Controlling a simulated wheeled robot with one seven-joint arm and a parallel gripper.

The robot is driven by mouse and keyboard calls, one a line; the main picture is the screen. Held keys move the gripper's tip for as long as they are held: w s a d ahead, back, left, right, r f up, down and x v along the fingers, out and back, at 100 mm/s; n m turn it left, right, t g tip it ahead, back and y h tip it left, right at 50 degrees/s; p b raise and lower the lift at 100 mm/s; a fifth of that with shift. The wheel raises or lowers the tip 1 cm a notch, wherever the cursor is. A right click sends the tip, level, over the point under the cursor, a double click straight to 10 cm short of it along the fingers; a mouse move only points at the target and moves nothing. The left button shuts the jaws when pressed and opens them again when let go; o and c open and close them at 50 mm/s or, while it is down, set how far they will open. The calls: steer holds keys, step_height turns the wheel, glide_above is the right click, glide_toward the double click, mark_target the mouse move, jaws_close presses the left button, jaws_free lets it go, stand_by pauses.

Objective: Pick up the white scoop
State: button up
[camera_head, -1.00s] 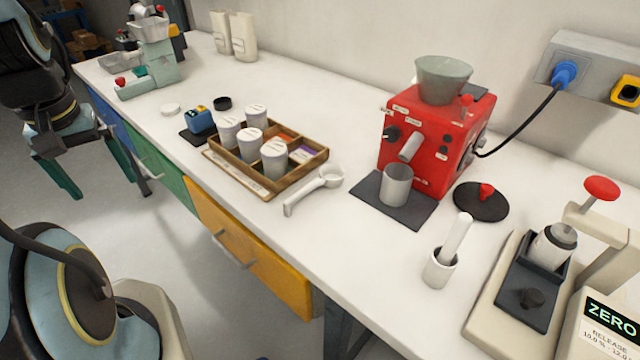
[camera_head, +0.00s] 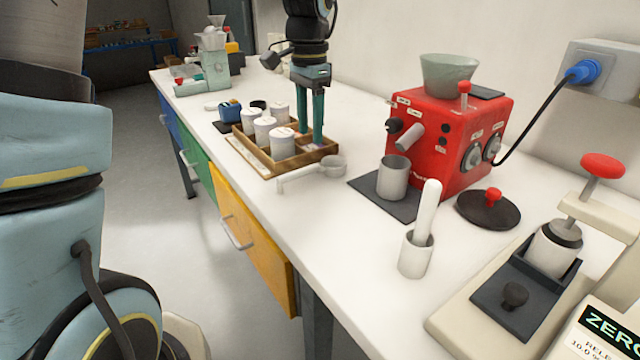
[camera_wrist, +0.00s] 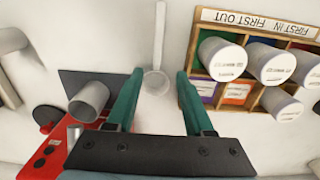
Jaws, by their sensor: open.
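The white scoop (camera_head: 331,167) lies on the white bench just in front of the wooden tray, its handle pointing left. In the wrist view the scoop's round cup (camera_wrist: 156,82) shows between my fingertips, with its handle running up and away. My gripper (camera_head: 311,141) points down with its two green fingers apart and nothing between them. In the head view the fingers stand at the tray's right end, behind the scoop. In the wrist view my gripper (camera_wrist: 160,74) is centred over the scoop; its height above it is hard to tell.
The wooden tray (camera_head: 268,174) with several white lidded jars stands left of the scoop. A red machine (camera_head: 440,140) with a metal cup (camera_head: 393,178) on a dark mat is to the right. A white mortar (camera_head: 415,255) with pestle and a press stand nearer.

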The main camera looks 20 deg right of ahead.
mark_target(313, 165)
steer(key=f, duration=0.3)
steer(key=f+p, duration=0.1)
steer(key=f, duration=0.2)
steer(key=f+p, duration=0.1)
steer(key=f, duration=0.2)
steer(key=shift+s+d+f, duration=0.1)
steer(key=shift+s+f, duration=0.15)
steer(key=shift+f, duration=0.1)
steer(key=shift+c, duration=0.4)
jaws_close()
